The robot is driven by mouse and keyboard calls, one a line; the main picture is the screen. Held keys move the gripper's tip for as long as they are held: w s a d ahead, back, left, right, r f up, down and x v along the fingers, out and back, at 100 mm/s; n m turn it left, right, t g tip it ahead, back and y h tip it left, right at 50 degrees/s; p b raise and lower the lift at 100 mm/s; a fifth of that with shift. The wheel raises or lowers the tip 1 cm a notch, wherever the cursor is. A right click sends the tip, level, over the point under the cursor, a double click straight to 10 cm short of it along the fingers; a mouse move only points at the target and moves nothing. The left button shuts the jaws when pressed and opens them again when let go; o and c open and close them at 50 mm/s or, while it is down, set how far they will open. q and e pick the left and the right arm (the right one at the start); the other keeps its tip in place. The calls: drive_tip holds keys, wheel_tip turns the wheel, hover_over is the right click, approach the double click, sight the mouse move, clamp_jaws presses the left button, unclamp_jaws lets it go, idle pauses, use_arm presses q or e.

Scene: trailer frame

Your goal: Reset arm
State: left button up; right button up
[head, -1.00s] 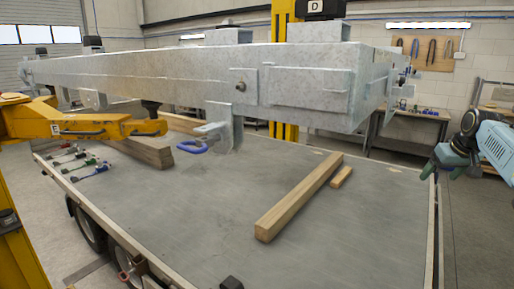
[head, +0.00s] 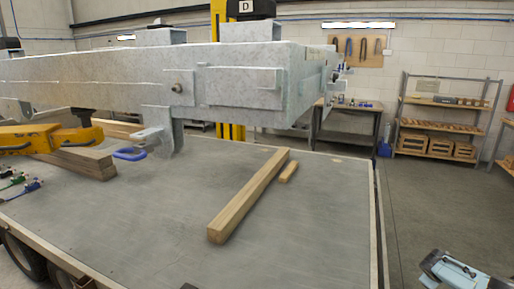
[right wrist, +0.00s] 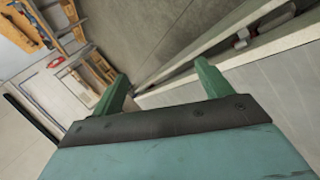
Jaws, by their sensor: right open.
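My right gripper shows in the right wrist view (right wrist: 160,88), with its two green fingers spread apart and nothing between them. It points past the trailer bed's edge toward the floor and shelving. In the head view only part of my right arm (head: 455,270) shows at the bottom right corner, clear of the trailer bed (head: 310,230). My left gripper is not in view.
A long timber (head: 248,195) and a short wood block (head: 289,171) lie on the bed. Another timber (head: 85,165) lies at left by a yellow lifting arm (head: 45,138). A workbench (head: 345,125) and shelving (head: 440,125) stand behind. Floor at right is clear.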

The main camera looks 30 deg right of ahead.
drive_tip(key=s+d+f+n, duration=0.1)
drive_tip(key=s+f+n, duration=0.2)
drive_tip(key=s, duration=0.7)
drive_tip(key=s+d+f+n, duration=0.1)
drive_tip(key=s+f+n, duration=0.2)
drive_tip(key=s, duration=0.7)
drive_tip(key=s+a+f+m+y, duration=0.1)
drive_tip(key=s+a+f+y, duration=0.15)
drive_tip(key=a+f, duration=0.8)
drive_tip(key=s+a+f+m+y, duration=0.1)
drive_tip(key=s+a+f, duration=0.2)
drive_tip(key=a+f, duration=0.75)
drive_tip(key=s+a+f+m+y, duration=0.1)
drive_tip(key=a+f+y, duration=0.2)
drive_tip(key=a, duration=1.5)
drive_tip(key=s+a+f+m+y, duration=0.1)
drive_tip(key=s+a+f+y, duration=0.15)
drive_tip(key=a, duration=1.65)
wheel_tip(320, 180, down, 18)
drive_tip(key=b, duration=1.8)
drive_tip(key=shift+w+d+g, duration=0.2)
drive_tip(key=shift+w+g, duration=0.15)
drive_tip(key=shift+g, duration=0.05)
